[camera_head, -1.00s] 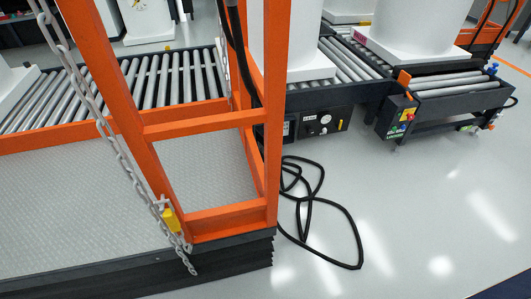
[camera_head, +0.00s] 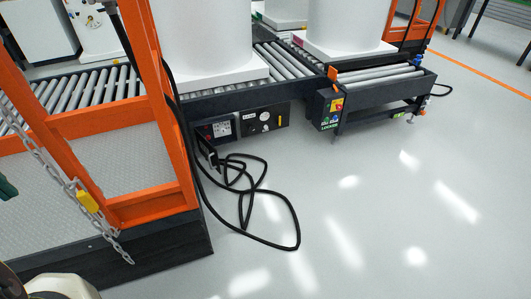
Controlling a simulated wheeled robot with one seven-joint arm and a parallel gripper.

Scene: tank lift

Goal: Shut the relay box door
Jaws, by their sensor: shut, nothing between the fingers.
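A dark relay box (camera_head: 222,131) with a white label and a small red spot sits low under the conveyor, just right of the orange lift frame. A narrow dark panel (camera_head: 207,152) stands out from its lower left side; it looks like the door standing open, but black cable and the frame partly cover it and I cannot be sure. My gripper is not in view.
A gauge panel (camera_head: 265,119) is to the right of the box. Loops of black cable (camera_head: 245,205) lie on the floor in front. A lift platform with an orange frame (camera_head: 150,205) and chain (camera_head: 62,180) stands left. Floor at right is clear.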

